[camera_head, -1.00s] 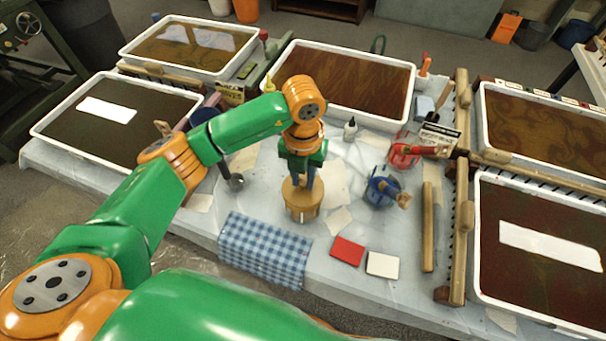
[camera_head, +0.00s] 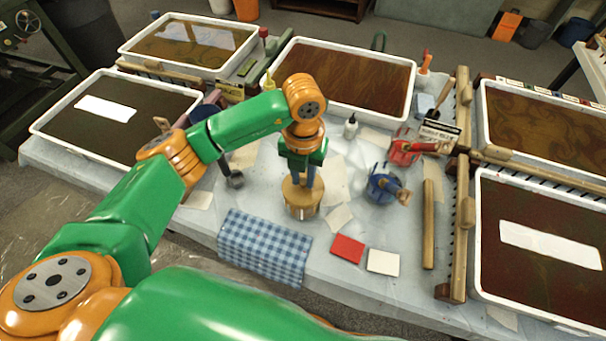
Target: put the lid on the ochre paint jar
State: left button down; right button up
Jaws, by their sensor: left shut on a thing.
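The ochre paint jar (camera_head: 301,209) stands upright on the table, just behind the blue checked cloth. My left gripper (camera_head: 302,183) points straight down over it, with its fingers shut on the lid (camera_head: 290,187). The lid is a tan disc, level and lined up with the jar's top. I cannot tell whether it rests fully on the rim or sits slightly above it. The fingers hide the lid's middle. My right gripper is not in view.
The blue checked cloth (camera_head: 264,247) hangs over the front edge. A blue jar (camera_head: 380,187) and a red jar (camera_head: 403,151) stand to the right, a small white bottle (camera_head: 350,128) behind. Red (camera_head: 347,249) and white (camera_head: 383,261) tiles lie in front. Marbling trays (camera_head: 408,109) surround the space.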

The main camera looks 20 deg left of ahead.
pick_arm(q)
jog(key=shift+f+b, duration=0.2)
jog(key=shift+b, duration=0.25)
dwell(0.9)
jog(key=shift+c, duration=0.8)
grip_release()
jog(key=shift+r+p, duration=2.7)
jog(key=shift+r, duration=0.9)
jog(key=shift+f, duration=0.1)
grip_shut()
